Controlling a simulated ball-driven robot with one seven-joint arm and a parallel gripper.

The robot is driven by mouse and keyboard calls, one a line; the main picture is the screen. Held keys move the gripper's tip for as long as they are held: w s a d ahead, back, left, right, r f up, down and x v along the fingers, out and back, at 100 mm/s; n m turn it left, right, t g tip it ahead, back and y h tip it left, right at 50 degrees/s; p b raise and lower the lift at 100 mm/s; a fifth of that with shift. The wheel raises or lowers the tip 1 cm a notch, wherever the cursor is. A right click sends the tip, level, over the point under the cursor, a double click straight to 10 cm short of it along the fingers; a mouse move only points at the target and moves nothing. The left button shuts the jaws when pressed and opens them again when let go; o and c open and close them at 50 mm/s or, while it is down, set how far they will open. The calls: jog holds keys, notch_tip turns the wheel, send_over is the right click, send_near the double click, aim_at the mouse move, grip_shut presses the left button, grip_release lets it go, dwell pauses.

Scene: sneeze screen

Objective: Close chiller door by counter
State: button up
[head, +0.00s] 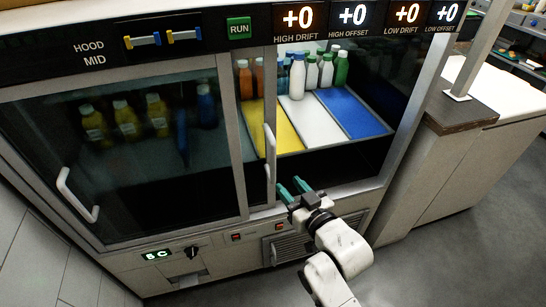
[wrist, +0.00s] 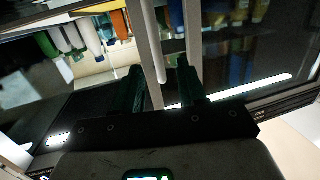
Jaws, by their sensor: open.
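The chiller's sliding glass doors are bunched at the left, and its right half stands open. A white upright handle (head: 270,152) is on a metal door edge at the left side of the opening. My gripper (head: 291,186) is open, with two green fingers just right of and below that handle's lower end. In the wrist view, a pale upright bar, apparently the handle (wrist: 159,45), shows between the spread fingers of my gripper (wrist: 160,72). I cannot tell whether they touch it. The left glass door (head: 150,165) has its own white handle (head: 72,196) at far left.
Inside the opening are several bottles (head: 298,76) and yellow, white and blue trays (head: 350,112). A counter (head: 440,160) stands right of the chiller, with grey floor (head: 445,250) in front. A control panel (head: 185,252) runs below the doors.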

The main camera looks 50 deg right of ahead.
aim_at(274, 157)
jog(key=shift+t+h, duration=0.4)
jog(key=shift+t, duration=0.2)
jog(key=x, duration=0.3)
jog(key=r+x, duration=0.1)
jog(key=x, duration=0.7)
jog(key=shift+d+r, duration=0.3)
grip_shut()
